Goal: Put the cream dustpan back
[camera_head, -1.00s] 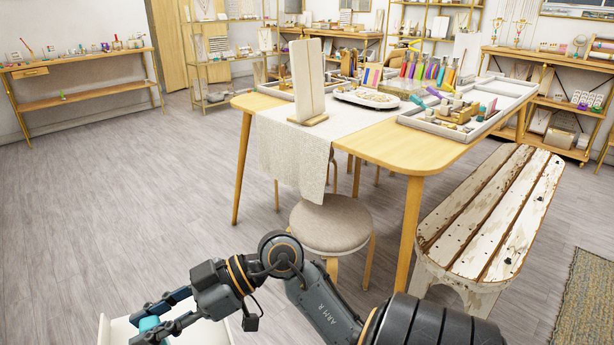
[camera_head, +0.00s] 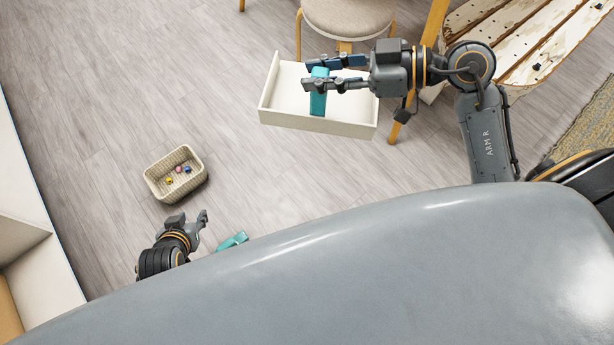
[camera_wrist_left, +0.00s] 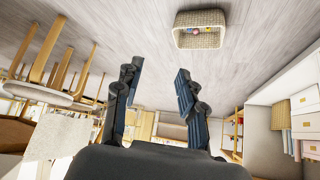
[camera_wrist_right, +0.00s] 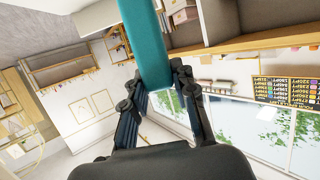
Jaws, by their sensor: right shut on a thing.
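The cream dustpan (camera_head: 350,128) shows in the head view as a shallow cream pan with a teal handle (camera_head: 318,102). My right gripper (camera_head: 322,72) is shut on the teal handle. The handle also rises between the fingers of the right gripper in the right wrist view (camera_wrist_right: 148,45); the cream pan is not seen there. My left gripper (camera_head: 203,222) is at the lower left, apart from the dustpan. In the left wrist view its fingers (camera_wrist_left: 158,85) are spread and empty.
A woven basket (camera_head: 190,196) with several small coloured items stands on the floor near my left gripper. A teal object (camera_head: 233,241) is partly hidden by my body. A round stool (camera_head: 348,18) and weathered bench (camera_head: 500,40) are beyond. White furniture (camera_head: 35,250) stands left.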

